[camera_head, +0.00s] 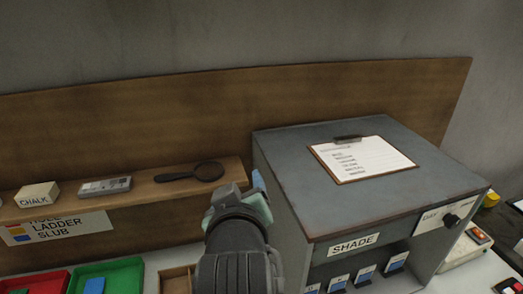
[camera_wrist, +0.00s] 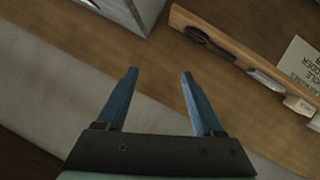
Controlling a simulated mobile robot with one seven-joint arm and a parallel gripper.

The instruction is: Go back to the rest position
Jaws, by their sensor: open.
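My gripper (camera_wrist: 158,75) shows in the wrist view with its two blue fingers spread apart and nothing between them. In the head view my gripper (camera_head: 257,180) is raised in front of the wooden back board, between the shelf's right end and the grey cabinet. Only a small part of one blue finger shows there; the rest is hidden behind the gripper body and wrist.
The grey SHADE cabinet (camera_head: 285,160) stands close at right, with a clipboard (camera_head: 362,158) on top. A wooden shelf (camera_head: 150,192) at left holds a magnifying glass (camera_head: 204,171), a grey item (camera_head: 105,186) and a chalk box (camera_head: 38,195). Red (camera_head: 62,274) and green (camera_head: 132,264) trays lie below.

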